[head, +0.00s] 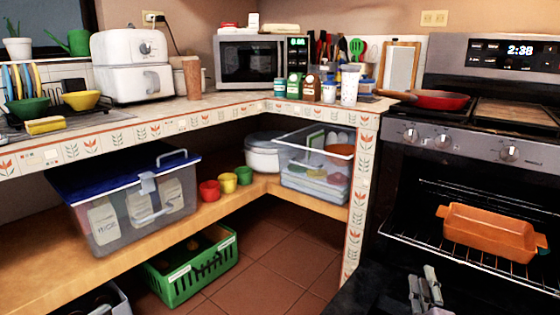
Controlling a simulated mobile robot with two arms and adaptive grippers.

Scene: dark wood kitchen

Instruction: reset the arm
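My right gripper (425,290) shows at the bottom right, low in front of the open oven (400,195). Its grey fingers are close together, and I cannot tell whether they are open or shut. No object shows between them. An orange baking dish (490,232) sits on the oven rack (455,255), to the right of the gripper and apart from it. My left gripper is not in view.
A red pan (440,100) sits on the stove top. The tiled counter leg (358,210) stands left of the oven. A blue-lidded bin (120,200) is on the lower shelf, and a green crate (190,270) is below it. Some tile floor (275,255) is clear.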

